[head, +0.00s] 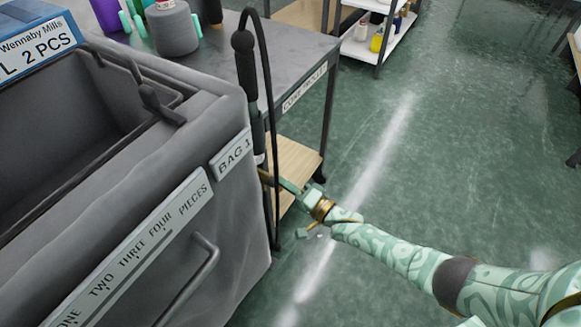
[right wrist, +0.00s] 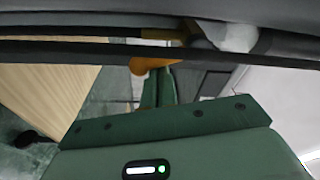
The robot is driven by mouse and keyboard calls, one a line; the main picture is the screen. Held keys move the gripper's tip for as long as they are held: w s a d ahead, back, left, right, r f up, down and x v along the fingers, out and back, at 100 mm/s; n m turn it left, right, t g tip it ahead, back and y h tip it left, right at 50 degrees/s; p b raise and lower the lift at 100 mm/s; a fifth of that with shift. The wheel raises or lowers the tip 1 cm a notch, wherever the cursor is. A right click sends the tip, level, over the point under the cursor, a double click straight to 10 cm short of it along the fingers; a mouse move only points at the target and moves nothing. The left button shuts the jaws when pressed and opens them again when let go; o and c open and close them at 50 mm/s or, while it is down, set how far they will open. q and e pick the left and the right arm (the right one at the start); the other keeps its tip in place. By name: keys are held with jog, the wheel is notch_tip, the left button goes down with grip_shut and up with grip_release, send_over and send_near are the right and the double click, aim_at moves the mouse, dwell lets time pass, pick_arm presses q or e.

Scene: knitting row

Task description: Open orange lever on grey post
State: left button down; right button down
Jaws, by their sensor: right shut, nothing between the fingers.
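The post (head: 247,75) stands upright beside the grey bag in the head view, with a dark padded top and a thin dark hose looping down its right side. A small part of the orange lever (head: 264,177) shows low on it. In the right wrist view the orange lever (right wrist: 152,65) has a rounded end just at my fingertips. My right gripper (head: 287,187) reaches in from the right, shut and empty, its fingers (right wrist: 158,88) at or very close to the lever. I cannot tell whether they touch. My left gripper is in neither view.
The grey bag cart (head: 222,110) marked "BAG 1" fills the left. A grey table (head: 285,60) with a cone (head: 172,30) stands behind the post, with a wooden shelf (head: 290,160) below. A dark bar (right wrist: 90,50) crosses the wrist view. Floor at right is clear.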

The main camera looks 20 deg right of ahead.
jog(key=shift+s+a+f+m, duration=0.2)
jog(key=shift+a+m, duration=0.05)
jog(key=shift+m, duration=0.35)
jog(key=shift+s+a+f+m, duration=0.15)
jog(key=shift+a+m, duration=0.05)
jog(key=shift+m, duration=0.4)
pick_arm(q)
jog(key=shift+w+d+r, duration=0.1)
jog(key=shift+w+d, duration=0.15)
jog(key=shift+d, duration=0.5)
pick_arm(e)
jog(key=shift+s+a+f, duration=0.1)
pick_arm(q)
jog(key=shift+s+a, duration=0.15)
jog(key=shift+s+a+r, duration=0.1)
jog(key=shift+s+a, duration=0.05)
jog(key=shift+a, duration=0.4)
